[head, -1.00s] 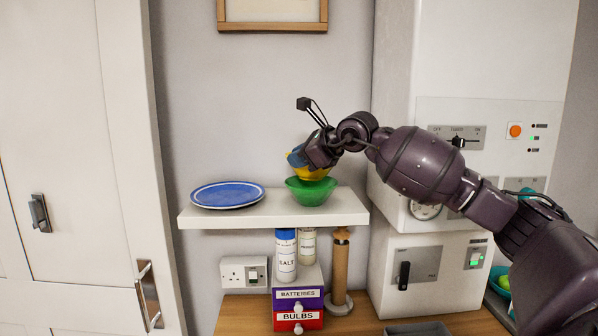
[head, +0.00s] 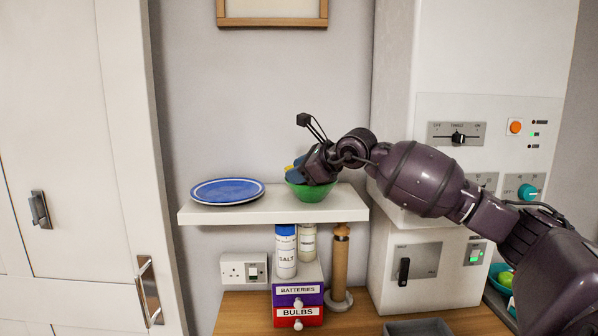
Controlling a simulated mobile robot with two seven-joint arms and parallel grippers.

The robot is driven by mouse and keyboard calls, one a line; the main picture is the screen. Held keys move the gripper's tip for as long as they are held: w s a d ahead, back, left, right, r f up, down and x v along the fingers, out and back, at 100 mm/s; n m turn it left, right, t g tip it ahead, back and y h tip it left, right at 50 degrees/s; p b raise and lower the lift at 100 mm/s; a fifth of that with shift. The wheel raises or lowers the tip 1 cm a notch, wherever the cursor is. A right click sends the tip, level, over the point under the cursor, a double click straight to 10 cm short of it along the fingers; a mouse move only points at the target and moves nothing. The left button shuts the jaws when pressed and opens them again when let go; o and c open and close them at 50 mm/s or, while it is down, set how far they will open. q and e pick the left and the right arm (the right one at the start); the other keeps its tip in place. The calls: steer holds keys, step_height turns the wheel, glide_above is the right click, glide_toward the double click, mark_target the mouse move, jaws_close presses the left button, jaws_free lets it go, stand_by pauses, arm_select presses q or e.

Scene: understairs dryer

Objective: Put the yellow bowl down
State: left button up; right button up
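The green bowl (head: 312,193) stands on the right part of the white shelf (head: 250,213). The yellow bowl (head: 288,168) shows only as a thin sliver at the green bowl's left rim. My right gripper (head: 298,168) points down over the green bowl and hides most of the yellow bowl. The gripper is low, with its tips at the green bowl's rim, and seems still shut on the yellow bowl. I cannot tell if the yellow bowl touches the green bowl's inside. My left gripper is not in view.
A blue plate (head: 228,191) lies on the shelf's left part. Under the shelf stand a salt jar (head: 286,255), another jar, a wooden mill (head: 341,265) and small labelled drawers (head: 298,305). A white appliance (head: 425,265) stands to the right. The shelf between plate and bowl is narrow.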

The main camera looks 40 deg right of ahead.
steer(key=shift+o, duration=0.2)
steer(key=shift+r, duration=0.2)
steer(key=shift+r+p, duration=0.2)
steer(key=shift+p, duration=0.35)
steer(key=b+v, duration=0.4)
steer(key=v, duration=0.8)
steer(key=shift+f, duration=0.15)
